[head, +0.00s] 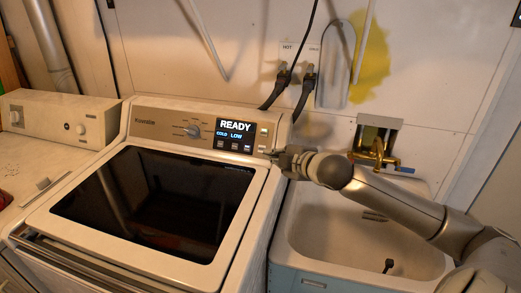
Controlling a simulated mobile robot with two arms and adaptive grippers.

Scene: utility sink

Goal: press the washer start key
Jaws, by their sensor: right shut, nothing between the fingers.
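The washer (51,213) is a white top-loader with a dark glass lid (155,200). Its rear panel has a dial (192,130) and a lit display (235,128) reading READY, COLD, LOW. A row of small keys (234,146) sits under the display. More small keys (264,131) are at the panel's right end; their labels are too small to read. My right gripper (272,154) is shut and empty, with its tip at the panel's right end near the lower small key. I cannot tell whether it touches. My left gripper is not in view.
A utility sink (300,255) with a brass faucet (378,152) stands right of the washer, under my right arm. Black hoses (304,95) run from the wall valves behind the washer. A second white appliance (58,120) stands at the left.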

